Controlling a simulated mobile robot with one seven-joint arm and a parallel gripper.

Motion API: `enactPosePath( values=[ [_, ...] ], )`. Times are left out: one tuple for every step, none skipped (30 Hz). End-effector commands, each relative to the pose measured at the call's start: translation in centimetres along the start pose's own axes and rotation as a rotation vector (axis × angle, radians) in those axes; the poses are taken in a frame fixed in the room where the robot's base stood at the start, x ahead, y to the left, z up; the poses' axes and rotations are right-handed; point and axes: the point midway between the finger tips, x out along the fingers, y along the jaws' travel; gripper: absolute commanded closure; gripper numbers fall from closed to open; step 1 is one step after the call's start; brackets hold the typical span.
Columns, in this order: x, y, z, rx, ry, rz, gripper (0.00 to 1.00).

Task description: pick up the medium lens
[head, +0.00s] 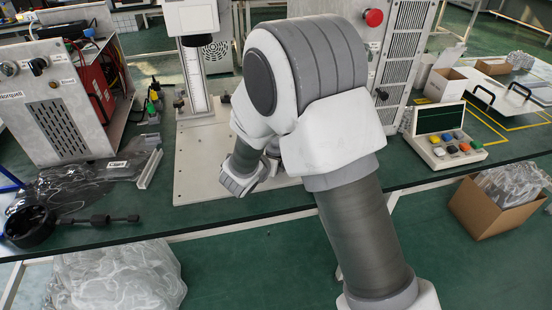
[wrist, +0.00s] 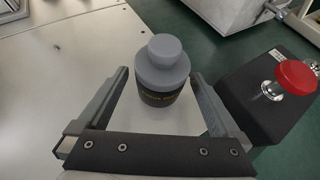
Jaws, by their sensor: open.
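In the wrist view, a grey stepped cylinder (wrist: 163,75) with a narrower top and a dark band with faint yellowish lettering stands upright on a pale plate. It looks like the medium lens, but I cannot read the lettering. My gripper (wrist: 160,80) is open, with one finger on each side of the cylinder. Gaps show between the fingers and the cylinder, and I see no contact. In the head view my arm hides the cylinder and the gripper's fingers.
A black box with a red button (wrist: 295,77) stands close to the right finger. The pale base plate (wrist: 65,60) is clear on the left. In the head view, a white column (head: 194,75) rises behind my arm and a button panel (head: 444,135) stands at right.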

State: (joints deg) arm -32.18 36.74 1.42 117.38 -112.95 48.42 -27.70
Motion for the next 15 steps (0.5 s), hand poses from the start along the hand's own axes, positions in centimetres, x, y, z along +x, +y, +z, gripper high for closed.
enactPosePath(
  values=[
    [0.76, -0.06, -0.09, 0.001, -0.001, -0.001, 0.0],
    [1.04, -0.06, -0.09, 0.0, -0.001, -0.001, 0.0],
    [1.32, -0.06, -0.07, 0.0, -0.001, -0.001, 0.0],
    [1.46, -0.05, -0.03, 0.0, -0.002, -0.001, 0.0],
    [1.55, -0.04, 0.0, 0.0, -0.002, 0.0, 0.0],
    [1.6, -0.04, 0.04, 0.0, -0.002, 0.0, 0.0],
    [1.6, -0.03, 0.06, 0.0, -0.002, 0.0, 0.0],
    [1.59, -0.03, 0.07, 0.0, -0.002, 0.0, 0.0],
    [1.57, -0.03, 0.07, 0.0, -0.002, 0.0, 0.0],
    [1.56, -0.03, 0.07, 0.0, -0.002, 0.0, 0.0],
    [1.56, -0.04, 0.07, 0.0, -0.002, 0.0, 0.0],
    [1.55, -0.04, 0.07, 0.0, -0.002, 0.0, 0.05],
    [1.55, -0.04, 0.07, 0.0, -0.002, 0.0, 0.11],
    [1.54, -0.03, 0.06, 0.0, -0.002, 0.0, 0.16],
    [1.54, -0.03, 0.06, 0.0, -0.002, 0.0, 0.23]
  ],
)
